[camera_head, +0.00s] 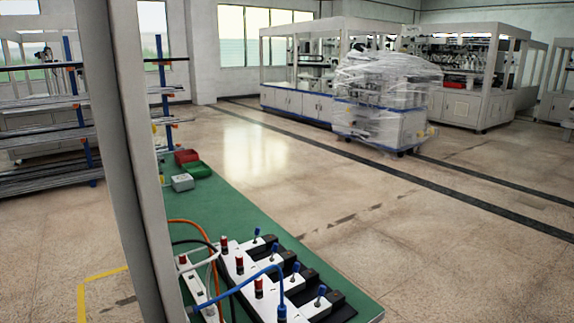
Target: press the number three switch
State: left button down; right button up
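A row of several switches with blue-tipped levers stands on a white and black panel (270,278) at the near end of the green bench. The levers run diagonally from the far one (256,233) through the second (274,251) and third (295,270) to the nearest (320,294). Red-topped posts (239,264) line the panel's left side. No number labels can be read, so I cannot tell which switch is number three. A blue cable (240,289) curves over the panel and ends in a blue plug (281,312). Neither of my grippers is in view.
A tall grey post (136,150) stands left of the green bench top (236,208). Red (187,156), green (197,170) and grey (182,182) boxes sit at the far end. A white power strip (197,283) and orange cable (190,223) lie beside the panel.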

aim_at(274, 249)
jog(key=u, duration=0.3)
jog(key=l+u, duration=0.25)
jog(key=i+l+u, duration=0.1)
jog(key=l+u, duration=0.2)
jog(key=l, duration=0.2)
jog(key=l+u, duration=0.2)
jog(key=l, duration=0.7)
jog(key=k+l+u, duration=0.15)
jog(key=l, duration=2.05)
